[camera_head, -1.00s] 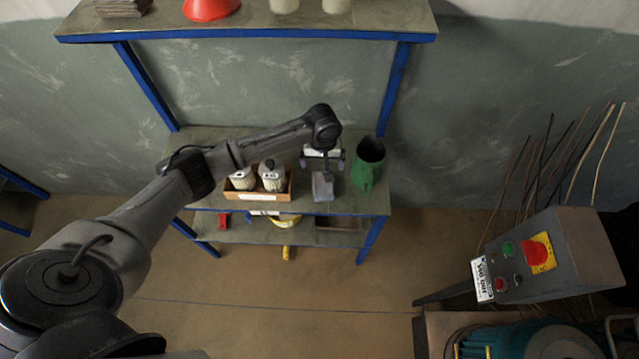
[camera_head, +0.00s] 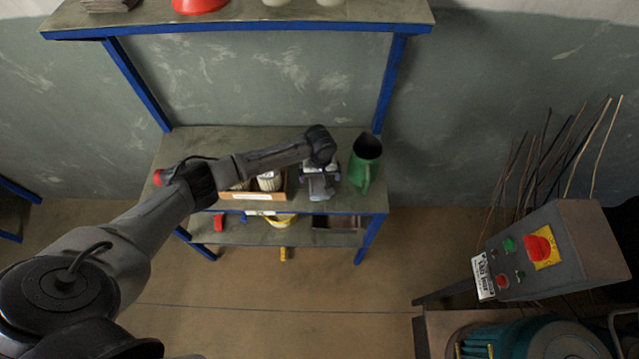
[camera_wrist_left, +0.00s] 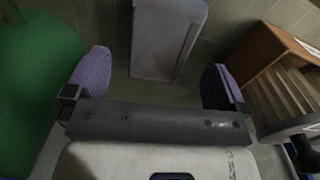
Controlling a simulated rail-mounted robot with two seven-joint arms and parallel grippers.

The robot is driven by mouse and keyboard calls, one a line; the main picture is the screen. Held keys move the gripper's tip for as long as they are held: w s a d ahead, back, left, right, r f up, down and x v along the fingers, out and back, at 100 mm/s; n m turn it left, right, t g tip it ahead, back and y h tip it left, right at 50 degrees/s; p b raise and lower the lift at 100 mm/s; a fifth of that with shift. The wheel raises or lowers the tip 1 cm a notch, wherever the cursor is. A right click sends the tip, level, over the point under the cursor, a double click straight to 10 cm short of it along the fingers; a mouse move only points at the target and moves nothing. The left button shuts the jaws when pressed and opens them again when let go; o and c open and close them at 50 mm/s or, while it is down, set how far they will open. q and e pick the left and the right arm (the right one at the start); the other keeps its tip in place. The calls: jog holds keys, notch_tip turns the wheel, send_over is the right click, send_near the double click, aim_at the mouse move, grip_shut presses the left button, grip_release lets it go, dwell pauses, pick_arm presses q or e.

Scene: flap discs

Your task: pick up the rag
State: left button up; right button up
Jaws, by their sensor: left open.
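My right gripper is out of view.
The green jug (camera_wrist_left: 30,75) is close beside one finger. A wooden box (camera_head: 262,194) with ribbed pale filters stands close on the other side. The upper shelf (camera_head: 250,14) overhangs behind. A lower shelf holds red and yellow things. A control box (camera_head: 560,250) stands at right.

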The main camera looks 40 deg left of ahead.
aim_at(319, 181)
pick_arm(q)
jog(key=shift+f+b, duration=0.6)
jog(key=shift+f, duration=1.7)
jog(key=c, duration=0.9)
notch_tip(319, 181, up, 5)
jog(key=shift+d+f+p, duration=0.1)
jog(key=shift+d+p, duration=0.05)
jog(key=shift+p, duration=0.75)
jog(key=shift+s+d+r+p, duration=0.5)
jog(key=shift+d+r, duration=0.55)
jog(key=shift+d, duration=0.75)
jog(key=shift+s+d+r+p, duration=0.3)
jog(key=shift+s+d+r, duration=0.6)
jog(key=shift+d, duration=0.9)
jog(key=shift+s+d+r+p, duration=0.45)
jog(key=shift+d+r, duration=0.7)
jog(key=shift+d, duration=0.65)
